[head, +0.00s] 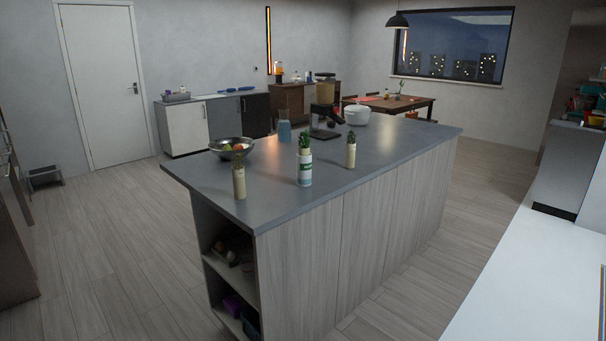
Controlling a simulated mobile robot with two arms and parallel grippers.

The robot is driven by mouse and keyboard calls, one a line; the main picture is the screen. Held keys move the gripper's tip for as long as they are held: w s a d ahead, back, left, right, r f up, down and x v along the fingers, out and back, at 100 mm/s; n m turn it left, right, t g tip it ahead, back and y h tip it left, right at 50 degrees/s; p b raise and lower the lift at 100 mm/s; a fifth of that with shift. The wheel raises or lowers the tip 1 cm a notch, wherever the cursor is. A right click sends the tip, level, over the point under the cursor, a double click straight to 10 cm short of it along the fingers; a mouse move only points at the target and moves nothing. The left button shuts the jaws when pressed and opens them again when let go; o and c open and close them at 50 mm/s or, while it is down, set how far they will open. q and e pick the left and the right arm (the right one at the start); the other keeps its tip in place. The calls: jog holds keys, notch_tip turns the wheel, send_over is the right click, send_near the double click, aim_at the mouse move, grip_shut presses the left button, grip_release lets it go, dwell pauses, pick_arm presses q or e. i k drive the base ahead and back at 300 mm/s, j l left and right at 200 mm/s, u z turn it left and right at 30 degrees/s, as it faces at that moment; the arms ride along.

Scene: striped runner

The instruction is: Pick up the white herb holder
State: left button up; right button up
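The white herb holder (304,170) stands upright on the grey top of the kitchen island (400,139). The three holders stand apart from each other. Neither of my grippers shows in the head view.
Behind the holders on the island are a metal bowl of fruit (231,146), a blue pitcher (284,131), a coffee machine (323,107) and a white pot (356,115). A white counter (530,270) fills the lower right. Wooden floor (120,265) is clear left of the island.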

aim_at(304, 179)
jog(key=i+l+u, duration=0.1)
jog(key=i+l, duration=0.2)
jog(key=i+l+u, duration=0.1)
jog(key=i+l, duration=0.15)
jog(key=i+l+u, duration=0.15)
jog(key=i+l, duration=0.15)
jog(key=l, duration=0.2)
jog(key=i+l+u, duration=0.1)
jog(key=i+l, duration=0.15)
jog(key=i+l+u, duration=0.1)
jog(key=l, duration=0.45)
jog(key=i, duration=0.1)
